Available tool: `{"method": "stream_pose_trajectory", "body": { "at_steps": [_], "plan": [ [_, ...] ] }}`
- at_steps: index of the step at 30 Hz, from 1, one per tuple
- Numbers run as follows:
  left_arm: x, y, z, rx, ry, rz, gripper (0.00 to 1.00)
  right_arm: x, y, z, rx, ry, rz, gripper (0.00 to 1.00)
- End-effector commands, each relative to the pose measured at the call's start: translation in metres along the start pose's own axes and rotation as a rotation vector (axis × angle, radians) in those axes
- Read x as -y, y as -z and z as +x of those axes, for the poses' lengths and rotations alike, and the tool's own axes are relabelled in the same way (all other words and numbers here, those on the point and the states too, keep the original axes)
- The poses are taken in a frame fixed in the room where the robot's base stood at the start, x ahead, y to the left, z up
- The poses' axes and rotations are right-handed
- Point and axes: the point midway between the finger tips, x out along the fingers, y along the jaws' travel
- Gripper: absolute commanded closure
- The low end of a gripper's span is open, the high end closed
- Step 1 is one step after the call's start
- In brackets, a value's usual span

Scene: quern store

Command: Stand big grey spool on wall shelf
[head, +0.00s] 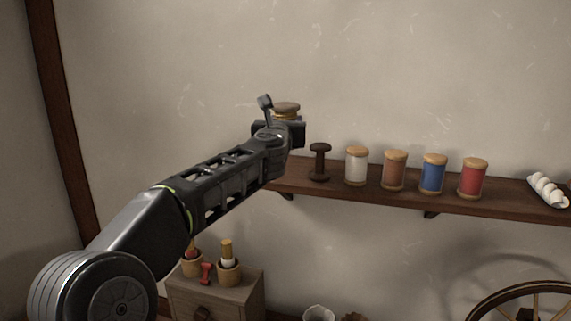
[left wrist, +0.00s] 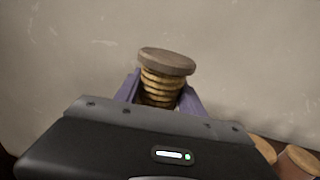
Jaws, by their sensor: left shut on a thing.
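My left gripper (head: 283,124) is shut on a ringed spool (head: 286,107) with a flat grey-brown top and a golden-yellow body. In the left wrist view, the ringed spool (left wrist: 161,80) stands nearly upright between the fingers (left wrist: 160,98), and its lower end is hidden. In the head view it shows above the left end of the wall shelf (head: 495,195), partly behind the gripper; whether it touches the shelf cannot be told. A pale grey-white spool (head: 356,168) with wooden ends stands upright on the shelf. My right gripper is not in view.
Right of the gripper on the shelf stand a dark empty spool (head: 320,162), a brown spool (head: 394,171), a blue spool (head: 432,175) and a red spool (head: 472,180). A small cabinet (head: 215,295) and a wheel (head: 530,300) are below.

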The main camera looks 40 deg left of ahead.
Motion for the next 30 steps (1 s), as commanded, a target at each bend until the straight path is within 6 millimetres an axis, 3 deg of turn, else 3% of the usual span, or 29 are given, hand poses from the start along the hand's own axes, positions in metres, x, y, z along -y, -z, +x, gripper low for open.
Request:
{"method": "stream_pose_trajectory", "body": {
  "at_steps": [1,4,16,24,30],
  "plan": [
    [-0.001,0.016,0.000,-0.001,-0.002,0.002,1.00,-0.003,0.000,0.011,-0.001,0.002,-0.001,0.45],
    [-0.001,0.031,0.000,0.000,-0.002,0.003,1.00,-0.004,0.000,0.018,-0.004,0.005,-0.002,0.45],
    [-0.001,0.036,0.000,0.001,-0.002,0.000,1.00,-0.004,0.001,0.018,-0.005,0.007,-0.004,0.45],
    [-0.001,0.071,0.000,-0.001,-0.002,0.002,1.00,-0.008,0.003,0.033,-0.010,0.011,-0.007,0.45],
    [-0.001,0.072,0.000,0.001,-0.001,0.000,1.00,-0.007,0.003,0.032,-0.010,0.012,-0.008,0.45]
  ]
}}
